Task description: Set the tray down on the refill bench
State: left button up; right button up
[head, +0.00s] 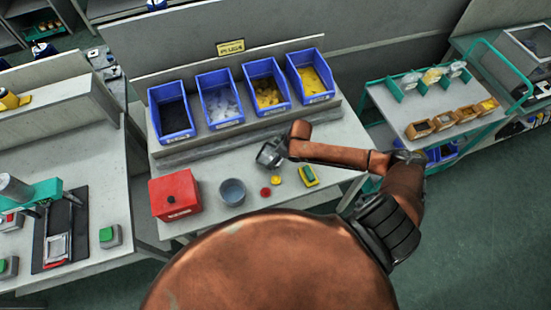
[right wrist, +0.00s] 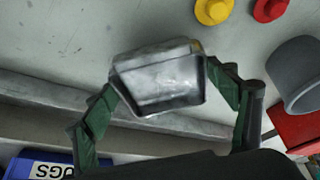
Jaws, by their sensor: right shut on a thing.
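A small grey metal tray (right wrist: 158,85) is held between the two green-padded fingers of my right gripper (right wrist: 172,80). In the head view the tray (head: 268,156) shows at the end of my right arm, over the grey bench (head: 225,165) with the blue bins, tilted in the picture. Its open side and inside show partly in the right wrist view. I cannot tell whether it touches the bench top. My left gripper is out of view.
Several blue bins (head: 221,108) stand along the bench's back. A red box (head: 174,194), grey cup (head: 232,191), red knob (head: 265,192), yellow knob (head: 275,181) and green-yellow block (head: 308,177) stand nearer. A green-framed cart (head: 425,105) stands right.

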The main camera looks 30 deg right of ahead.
jog(key=shift+f, duration=1.4)
jog(key=shift+f, duration=0.1)
jog(key=o, duration=1.3)
jog(key=v, duration=1.2)
